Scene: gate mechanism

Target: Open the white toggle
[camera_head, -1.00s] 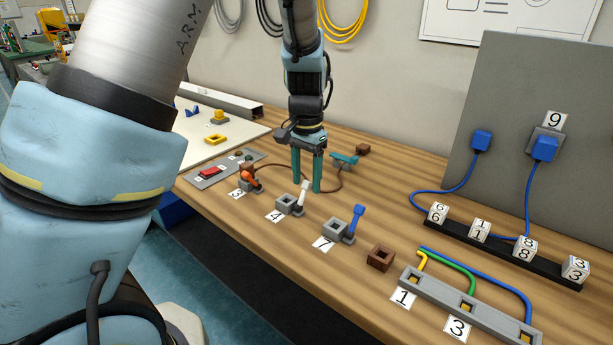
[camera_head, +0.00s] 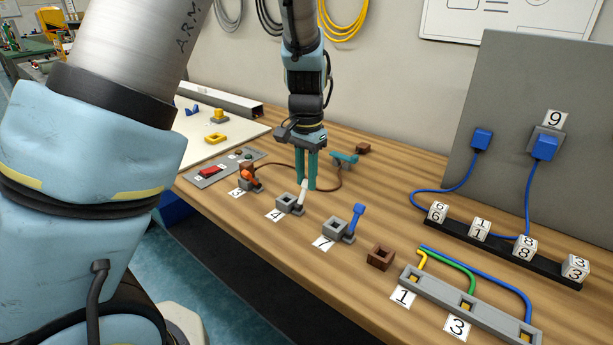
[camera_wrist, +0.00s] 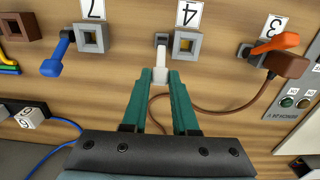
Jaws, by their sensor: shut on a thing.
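The white toggle (camera_head: 301,197) is a short lever on a grey square housing (camera_head: 284,204) beside the label 4 (camera_head: 275,216). In the wrist view the fingertips of my gripper (camera_wrist: 160,84) are shut on the end of the white toggle (camera_wrist: 161,62). The lever stands beside the grey housing, which also shows in the wrist view (camera_wrist: 186,43).
An orange lever (camera_head: 252,178) by label 3 stands to the left, with a brown plug and cable close by. A blue lever (camera_head: 356,215) by label 7 stands to the right. A teal piece (camera_head: 345,159) lies behind my gripper.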

